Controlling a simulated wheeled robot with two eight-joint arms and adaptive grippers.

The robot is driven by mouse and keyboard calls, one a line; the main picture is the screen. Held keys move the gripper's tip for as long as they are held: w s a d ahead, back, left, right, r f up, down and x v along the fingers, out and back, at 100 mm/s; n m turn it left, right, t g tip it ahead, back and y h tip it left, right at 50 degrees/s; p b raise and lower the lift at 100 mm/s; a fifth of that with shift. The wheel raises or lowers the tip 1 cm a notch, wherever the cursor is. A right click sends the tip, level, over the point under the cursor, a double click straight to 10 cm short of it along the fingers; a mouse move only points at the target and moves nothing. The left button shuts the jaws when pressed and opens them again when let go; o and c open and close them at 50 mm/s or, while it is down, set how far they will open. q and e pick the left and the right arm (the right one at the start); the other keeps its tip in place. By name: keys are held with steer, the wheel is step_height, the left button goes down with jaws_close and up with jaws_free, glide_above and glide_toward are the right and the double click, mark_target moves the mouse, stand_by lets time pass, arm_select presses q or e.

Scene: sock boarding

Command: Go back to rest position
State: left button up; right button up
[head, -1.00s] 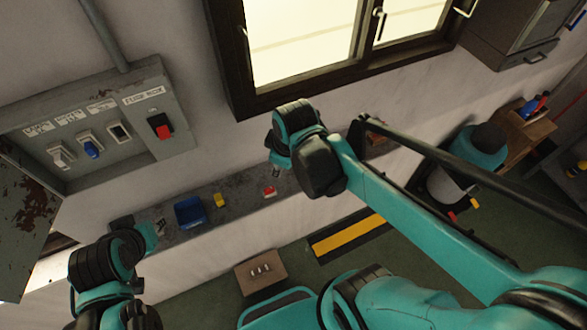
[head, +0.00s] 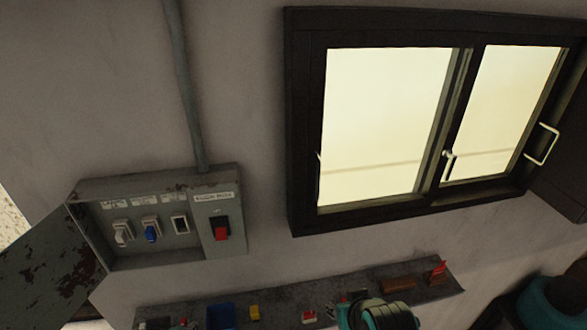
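In the head view one of my teal and black arms (head: 385,313) shows only as a small part at the bottom edge, in front of the shelf. Its fingertips cannot be made out. My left arm and gripper are out of the picture.
An open grey fuse box (head: 155,258) with several switches hangs on the wall at left. A narrow shelf (head: 285,298) holds a blue bin (head: 220,316), a yellow item (head: 255,312) and red items. A dark-framed window (head: 305,130) fills the upper right.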

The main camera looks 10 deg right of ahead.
step_height(320, 180, down, 31)
steer(key=b, duration=2.9)
